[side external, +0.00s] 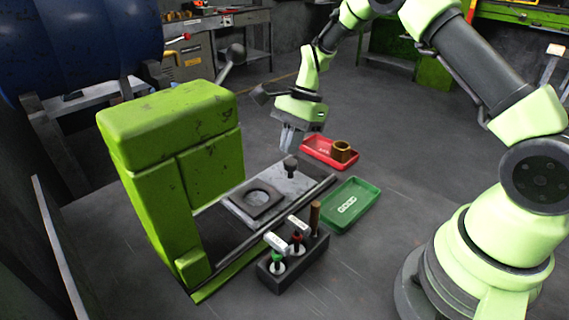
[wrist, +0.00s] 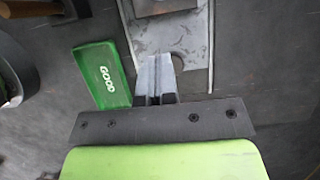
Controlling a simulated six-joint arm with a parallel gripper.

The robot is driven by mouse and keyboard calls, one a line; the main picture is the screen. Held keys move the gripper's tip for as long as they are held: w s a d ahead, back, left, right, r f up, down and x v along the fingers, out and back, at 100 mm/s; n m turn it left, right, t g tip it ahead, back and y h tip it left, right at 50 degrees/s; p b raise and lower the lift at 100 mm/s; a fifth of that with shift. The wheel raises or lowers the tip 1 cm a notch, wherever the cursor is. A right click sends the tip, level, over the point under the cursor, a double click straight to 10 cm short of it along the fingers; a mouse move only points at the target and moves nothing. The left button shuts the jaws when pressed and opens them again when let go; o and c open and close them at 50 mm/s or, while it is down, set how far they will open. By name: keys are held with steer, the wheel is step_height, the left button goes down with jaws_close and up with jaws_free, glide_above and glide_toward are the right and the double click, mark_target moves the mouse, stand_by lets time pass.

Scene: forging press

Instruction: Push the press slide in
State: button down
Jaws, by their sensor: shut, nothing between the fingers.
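The press (side external: 170,150) is a worn green frame at the left of the side view. Its slide (side external: 290,184) is a grey plate on rails, sitting outside the press body, with a dark square die (side external: 257,200) with a round recess. A dark knob (side external: 291,166) stands on the plate's outer end. My gripper (side external: 289,149) is shut and empty, pointing down close to the knob; I cannot tell whether it touches it. In the wrist view the shut fingers (wrist: 151,60) overlap the slide's plate (wrist: 183,38), with the die (wrist: 165,4) at the top edge.
A red tray (side external: 318,158) holds a brass ring (side external: 342,151). A green tray (side external: 364,193) lies beside the slide and also shows in the wrist view (wrist: 87,60). A dark rack (side external: 283,272) with several handled tools stands in front of the rails. Floor beyond the trays is clear.

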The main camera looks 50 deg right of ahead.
mark_target(285, 193)
steer(key=shift+v, duration=1.1)
steer(key=s+d+f, duration=0.1)
steer(key=s+d, duration=0.1)
steer(key=d, duration=1.1)
steer(key=x, duration=0.9)
steer(key=shift+a+f, duration=0.1)
steer(key=a, duration=0.3)
steer(key=shift+a+f, duration=0.15)
steer(key=shift+f, duration=0.1)
steer(key=shift+a, duration=0.45)
steer(key=a, duration=0.9)
